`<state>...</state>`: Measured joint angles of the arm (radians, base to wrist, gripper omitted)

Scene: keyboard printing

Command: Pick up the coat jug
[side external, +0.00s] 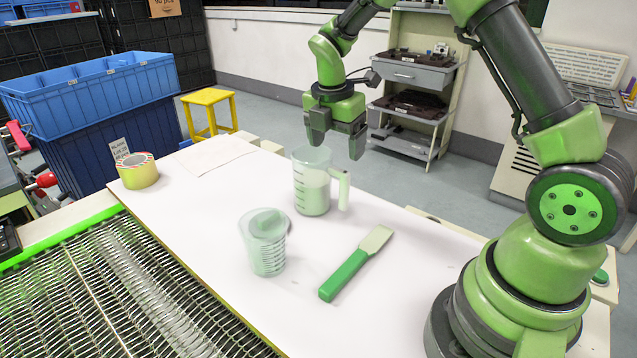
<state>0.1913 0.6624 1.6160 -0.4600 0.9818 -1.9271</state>
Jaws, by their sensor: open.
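A clear measuring jug (312,192) with a pale green handle and whitish contents stands upright near the middle of the white table; it looks like the coat jug. My gripper (337,146) is open and empty, pointing down. In the picture its fingers overlap the jug's upper rim and the space just right of it. I cannot tell from this one view whether they are above the jug or behind it, or whether they touch it.
A second clear graduated cup (267,252) stands front left of the jug. A green-handled scraper (355,264) lies to the right. A yellow tape roll (137,172) and a paper sheet (214,155) lie at the far left.

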